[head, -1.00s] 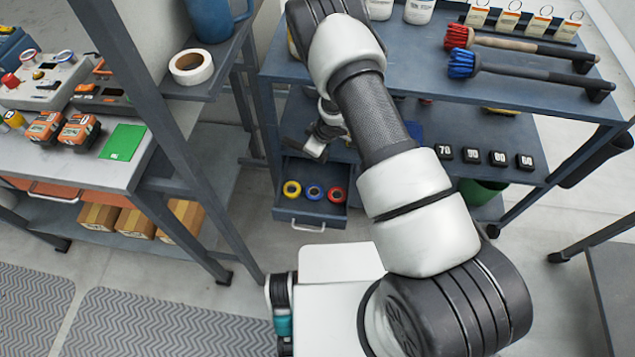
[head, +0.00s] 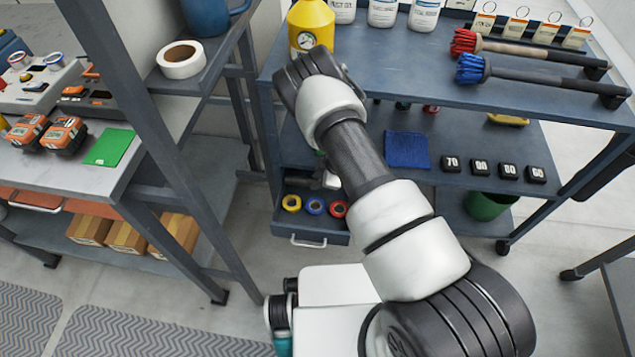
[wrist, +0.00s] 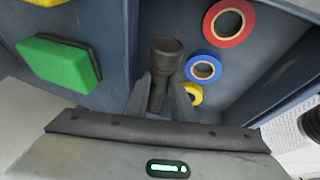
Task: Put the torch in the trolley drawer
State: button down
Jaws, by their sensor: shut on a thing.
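The torch (wrist: 162,75) is a dark cylinder with a wider round head. In the wrist view it stands between the two fingers of my gripper (wrist: 163,98), which is shut on it. The trolley drawer (head: 312,228) is pulled open at the trolley's lower left. My gripper is at the back part of the drawer in the head view, mostly hidden by my arm. In the wrist view the torch is over the drawer, beside the tape rolls. I cannot tell whether it touches the drawer floor.
The drawer holds a yellow roll (head: 291,203), a blue roll (head: 315,206) and a red roll (head: 339,209). A green sponge (wrist: 60,62) lies across a wall from the torch. The trolley's top shelf (head: 410,70) overhangs the drawer. A rack post stands to the left.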

jog(key=shift+f, duration=0.3)
jog(key=shift+f+b, duration=0.4)
jog(key=shift+f, duration=0.15)
jog(key=c, duration=1.8)
grip_release()
jog(key=p+v, duration=0.4)
jog(key=v, duration=0.9)
jog(key=shift+a+r, duration=0.15)
